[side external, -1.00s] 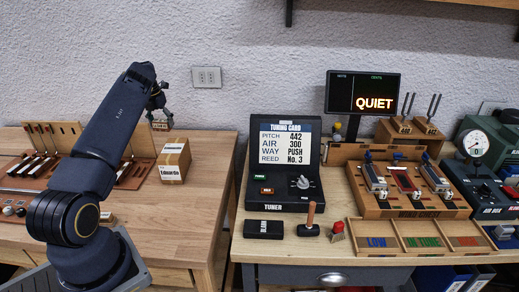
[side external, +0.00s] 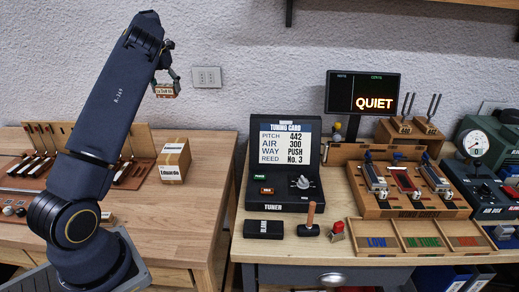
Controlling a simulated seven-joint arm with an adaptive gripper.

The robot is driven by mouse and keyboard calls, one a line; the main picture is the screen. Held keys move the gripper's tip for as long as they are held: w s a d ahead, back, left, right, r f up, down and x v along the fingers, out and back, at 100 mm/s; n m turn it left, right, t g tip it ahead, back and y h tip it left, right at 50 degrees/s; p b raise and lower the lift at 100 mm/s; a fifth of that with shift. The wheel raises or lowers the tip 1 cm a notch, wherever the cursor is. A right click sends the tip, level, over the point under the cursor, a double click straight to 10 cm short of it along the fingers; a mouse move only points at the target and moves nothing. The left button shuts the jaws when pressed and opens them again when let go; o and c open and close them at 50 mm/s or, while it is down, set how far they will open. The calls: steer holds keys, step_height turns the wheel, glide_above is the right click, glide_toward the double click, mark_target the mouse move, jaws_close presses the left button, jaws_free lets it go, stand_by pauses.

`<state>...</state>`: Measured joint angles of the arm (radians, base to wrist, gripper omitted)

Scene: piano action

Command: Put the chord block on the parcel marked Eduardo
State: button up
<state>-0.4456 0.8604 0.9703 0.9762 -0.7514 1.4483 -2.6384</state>
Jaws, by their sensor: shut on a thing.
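My gripper (side external: 165,85) is shut on a small wooden block with a light label (side external: 166,91), whose lettering is too small to read. It holds the block in the air, well above the left table and apart from everything below. The parcel marked Eduardo (side external: 173,163) is a cardboard box with a white label on its front and another label on its top. It stands upright on the left table, below the held block and slightly to its right. The parcel's top is bare apart from the label.
The left table (side external: 205,200) is clear around and right of the parcel. A piano action model with wooden backboard (side external: 140,140) stands left of it.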

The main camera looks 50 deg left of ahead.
steer(key=s+d+r, duration=0.5)
steer(key=d+r, duration=0.2)
steer(key=s+d+f+n, duration=0.1)
steer(key=s+d+f, duration=0.7)
steer(key=s+d, duration=0.3)
glide_above(173, 147)
steer(key=f, duration=0.9)
steer(key=shift+s+d+f, duration=0.25)
steer(key=shift+s+d, duration=0.05)
steer(key=shift+d, duration=0.1)
steer(key=shift+w+a+f, duration=0.1)
steer(key=shift+w+f, duration=0.05)
steer(key=shift+f, duration=1.55)
steer(key=shift+f, duration=0.2)
steer(key=o, duration=1.1)
